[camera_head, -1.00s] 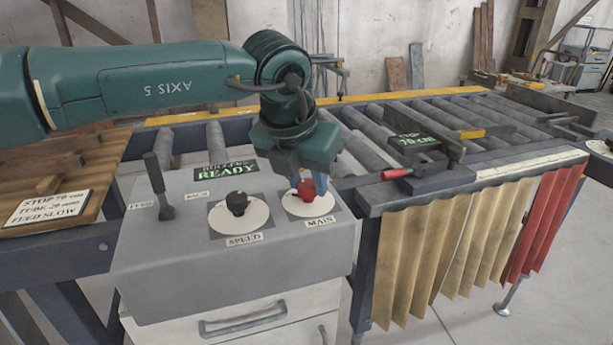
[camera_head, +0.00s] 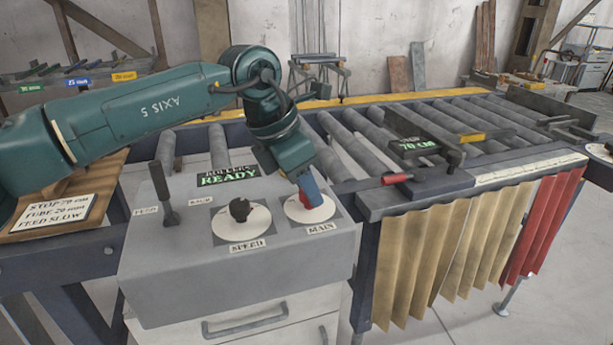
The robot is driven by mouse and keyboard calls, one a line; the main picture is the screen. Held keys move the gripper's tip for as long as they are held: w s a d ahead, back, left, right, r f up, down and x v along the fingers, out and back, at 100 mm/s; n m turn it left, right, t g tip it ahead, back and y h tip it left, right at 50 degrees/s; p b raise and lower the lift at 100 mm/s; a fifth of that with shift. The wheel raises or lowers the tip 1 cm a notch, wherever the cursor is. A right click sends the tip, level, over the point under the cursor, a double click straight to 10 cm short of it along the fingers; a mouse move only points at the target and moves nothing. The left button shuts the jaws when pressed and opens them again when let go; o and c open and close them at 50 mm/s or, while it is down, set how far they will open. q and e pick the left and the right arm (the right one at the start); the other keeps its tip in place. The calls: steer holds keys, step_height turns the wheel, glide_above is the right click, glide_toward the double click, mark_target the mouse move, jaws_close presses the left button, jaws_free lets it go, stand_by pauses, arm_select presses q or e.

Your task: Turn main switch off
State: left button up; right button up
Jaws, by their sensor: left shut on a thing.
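The main switch is a red knob (camera_head: 303,200) on a white round dial (camera_head: 322,214) labelled MAIN, at the right of the grey control box (camera_head: 165,275). My left gripper (camera_head: 309,196) comes down from the upper left, tilted, with its blue fingers shut on the red knob. The fingers hide most of the knob, so its pointing direction cannot be told. The rollers display (camera_head: 229,176) on the box reads READY in green. My right gripper is not in view.
The black speed knob (camera_head: 239,209) stands left of the main dial, and an upright feed lever (camera_head: 163,193) is further left. A red-handled stop (camera_head: 398,178) and roller conveyor (camera_head: 375,135) lie to the right. A wooden board with a sign (camera_head: 54,212) is at left.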

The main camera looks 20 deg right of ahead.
arm_select(q)
steer(key=m+p, duration=0.1)
steer(key=m+g, duration=0.1)
steer(key=shift+w+r+m+p, duration=0.1)
steer(key=shift+r+m+p, duration=0.1)
steer(key=shift+m+p, duration=0.2)
steer(key=m+g+p, duration=0.1)
steer(key=m, duration=0.1)
steer(key=shift+d+m+p, duration=0.1)
steer(key=shift+m+p, duration=0.2)
steer(key=shift+w+m+g+y+p, duration=0.1)
steer(key=shift+m+g+y+p, duration=0.35)
steer(key=shift+m, duration=0.75)
steer(key=shift+f+m+g+p, duration=0.1)
steer(key=shift+m+g+p, duration=0.25)
steer(key=shift+m+p, duration=0.5)
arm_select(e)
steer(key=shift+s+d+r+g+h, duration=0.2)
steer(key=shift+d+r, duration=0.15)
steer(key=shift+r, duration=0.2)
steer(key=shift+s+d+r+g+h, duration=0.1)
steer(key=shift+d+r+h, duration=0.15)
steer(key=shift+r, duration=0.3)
arm_select(q)
steer(key=shift+m+y, duration=0.25)
steer(key=shift+m, duration=0.1)
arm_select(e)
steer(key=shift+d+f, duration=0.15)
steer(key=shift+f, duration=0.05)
